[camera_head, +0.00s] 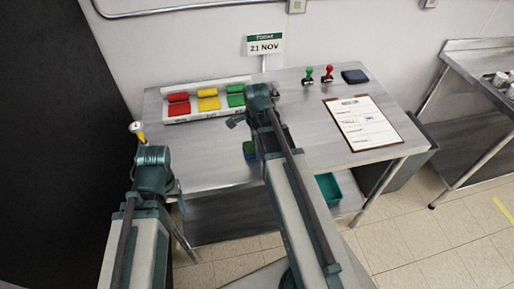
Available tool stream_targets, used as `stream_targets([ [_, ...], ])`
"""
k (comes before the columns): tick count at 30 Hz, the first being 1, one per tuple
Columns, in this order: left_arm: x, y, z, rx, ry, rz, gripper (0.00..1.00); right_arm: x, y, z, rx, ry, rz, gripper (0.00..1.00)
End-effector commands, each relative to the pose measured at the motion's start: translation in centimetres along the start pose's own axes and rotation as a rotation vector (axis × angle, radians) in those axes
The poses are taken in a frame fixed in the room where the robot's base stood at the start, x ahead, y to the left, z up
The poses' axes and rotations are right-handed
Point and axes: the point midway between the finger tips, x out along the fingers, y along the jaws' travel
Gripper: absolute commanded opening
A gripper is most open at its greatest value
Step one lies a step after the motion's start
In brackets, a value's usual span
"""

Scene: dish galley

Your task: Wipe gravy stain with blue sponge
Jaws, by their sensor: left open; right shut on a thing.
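My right arm reaches over the steel table (215,145), and its gripper (236,121) is low over the middle of the top. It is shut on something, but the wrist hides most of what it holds. A small blue and green block (249,149) shows just below it, beside my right arm; I cannot tell whether this is the blue sponge or whether the gripper touches it. My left gripper (177,190) is open at the table's front left edge, partly hidden by its wrist. I can make out no gravy stain.
A date sign (264,45), green stamp (308,77), red stamp (327,75) and dark pad (355,76) stand behind. A clipboard (393,139) lies right. A teal bin (328,190) sits below.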

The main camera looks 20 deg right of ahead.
Motion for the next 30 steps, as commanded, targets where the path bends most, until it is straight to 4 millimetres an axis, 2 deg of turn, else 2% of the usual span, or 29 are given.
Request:
stream_targets([
  [16,-0.1,0.0,0.0,0.0,0.0,0.0,0.7,-0.2,-4.1,0.0,0.0,0.0,-0.007,0.28],
  [30,0.2,0.0,0.0,0.0,0.0,0.0,0.7,0.1,-3.8,-0.5,0.001,0.002,-0.002,0.29],
])
